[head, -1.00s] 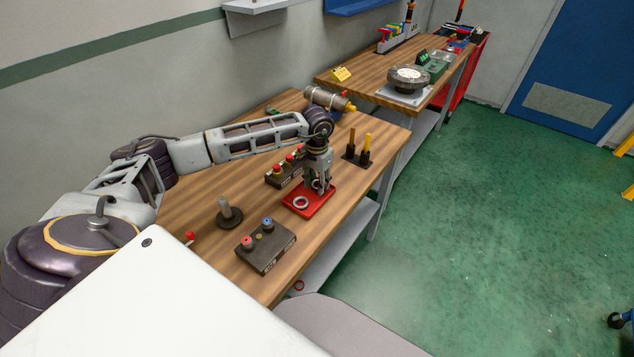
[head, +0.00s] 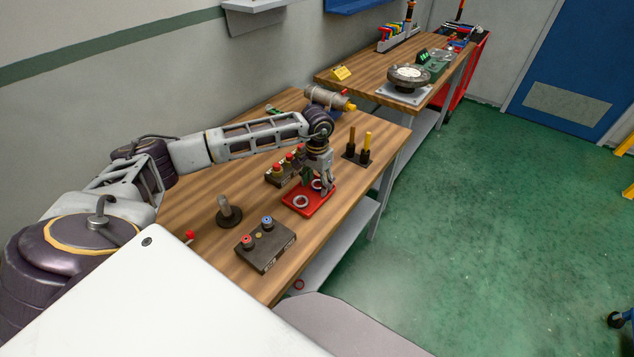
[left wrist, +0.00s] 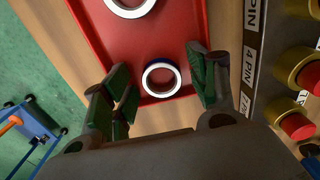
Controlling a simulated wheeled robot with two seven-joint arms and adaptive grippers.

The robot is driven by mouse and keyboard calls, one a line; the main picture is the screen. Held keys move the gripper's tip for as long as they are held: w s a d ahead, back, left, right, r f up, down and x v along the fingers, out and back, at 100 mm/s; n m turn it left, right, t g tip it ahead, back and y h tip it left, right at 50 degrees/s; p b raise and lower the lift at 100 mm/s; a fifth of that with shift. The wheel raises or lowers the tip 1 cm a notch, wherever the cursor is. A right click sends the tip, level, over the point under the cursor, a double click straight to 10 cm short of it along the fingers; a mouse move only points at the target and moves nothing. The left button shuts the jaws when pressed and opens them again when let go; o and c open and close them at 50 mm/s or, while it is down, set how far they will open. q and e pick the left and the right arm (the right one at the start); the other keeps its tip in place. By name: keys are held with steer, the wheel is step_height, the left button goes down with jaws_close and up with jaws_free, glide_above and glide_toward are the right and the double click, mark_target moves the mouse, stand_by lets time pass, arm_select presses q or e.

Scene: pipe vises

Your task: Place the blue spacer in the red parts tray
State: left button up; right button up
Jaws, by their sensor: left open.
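The blue spacer (left wrist: 162,77), a ring with a white top face and blue side, lies flat inside the red parts tray (left wrist: 178,35) near one rim. In the head view the spacer (head: 317,184) shows between the fingers, partly hidden, and the tray (head: 316,208) sits on the near bench. A second pale ring (head: 301,201) lies in the same tray; it also shows in the left wrist view (left wrist: 130,6). My left gripper (head: 316,188) points down over the tray. Its fingers are open on both sides of the spacer, with gaps visible. My right gripper is out of view.
A dark block with red buttons (head: 286,168) stands close behind the tray. Another block with red and blue knobs (head: 265,247) is in front. An upright peg on a round base (head: 228,211) stands left, and two posts (head: 359,148) stand right.

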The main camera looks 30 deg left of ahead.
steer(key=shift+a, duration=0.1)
arm_select(q)
steer(key=shift+r, duration=0.2)
step_height(320, 180, up, 4)
steer(key=shift+f, duration=0.1)
step_height(320, 180, up, 8)
steer(key=b, duration=0.1)
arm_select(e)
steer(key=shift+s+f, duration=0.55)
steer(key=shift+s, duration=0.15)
